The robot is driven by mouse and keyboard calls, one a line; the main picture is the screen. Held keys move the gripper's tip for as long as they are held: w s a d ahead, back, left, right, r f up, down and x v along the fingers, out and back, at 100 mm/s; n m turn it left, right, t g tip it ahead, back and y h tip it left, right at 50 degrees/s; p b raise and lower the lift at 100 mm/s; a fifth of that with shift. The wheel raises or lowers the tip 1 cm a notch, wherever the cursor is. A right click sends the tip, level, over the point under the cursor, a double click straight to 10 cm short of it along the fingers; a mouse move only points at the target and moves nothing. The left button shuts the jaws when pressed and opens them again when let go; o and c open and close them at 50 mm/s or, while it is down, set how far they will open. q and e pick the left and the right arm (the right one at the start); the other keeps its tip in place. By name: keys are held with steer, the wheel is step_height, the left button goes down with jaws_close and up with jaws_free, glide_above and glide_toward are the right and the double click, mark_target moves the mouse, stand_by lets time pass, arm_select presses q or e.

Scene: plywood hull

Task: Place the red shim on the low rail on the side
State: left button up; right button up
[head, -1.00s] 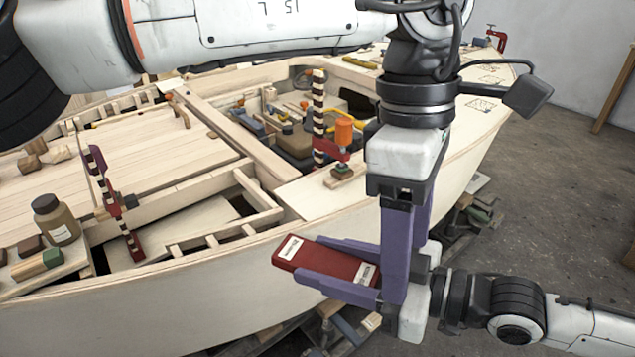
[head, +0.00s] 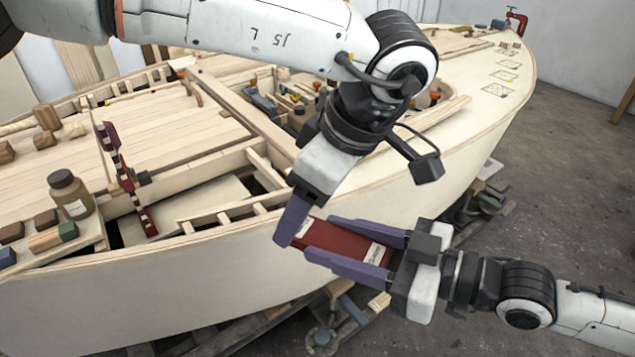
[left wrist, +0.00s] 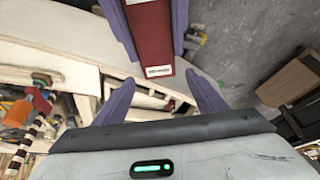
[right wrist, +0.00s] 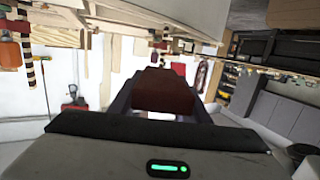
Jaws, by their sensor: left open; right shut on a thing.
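The red shim (head: 345,243) is a flat red block with white labels. My right gripper (head: 322,238) is shut on it, its purple fingers along the shim's two long sides, in the air beside the hull. The shim also shows in the left wrist view (left wrist: 152,35) and in the right wrist view (right wrist: 163,92). My left gripper (left wrist: 162,92) is open and empty, close to the shim's labelled free end; in the head view one finger overlaps that end. I cannot tell whether they touch. A low slatted rail (head: 225,216) runs along the hull's near side.
The pale plywood hull (head: 180,290) fills the left and middle. A brown bottle (head: 70,195) and several small blocks stand on its left. A dark red striped upright (head: 126,178) rises beside the slatted rail. Open grey floor (head: 570,170) lies at right.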

arm_select(q)
steer(key=shift+x, duration=1.35)
steer(key=shift+c, duration=0.5)
steer(key=c, duration=1.1)
arm_select(e)
steer(key=o, duration=1.2)
steer(key=shift+s+d, duration=0.1)
steer(key=shift+d, duration=0.05)
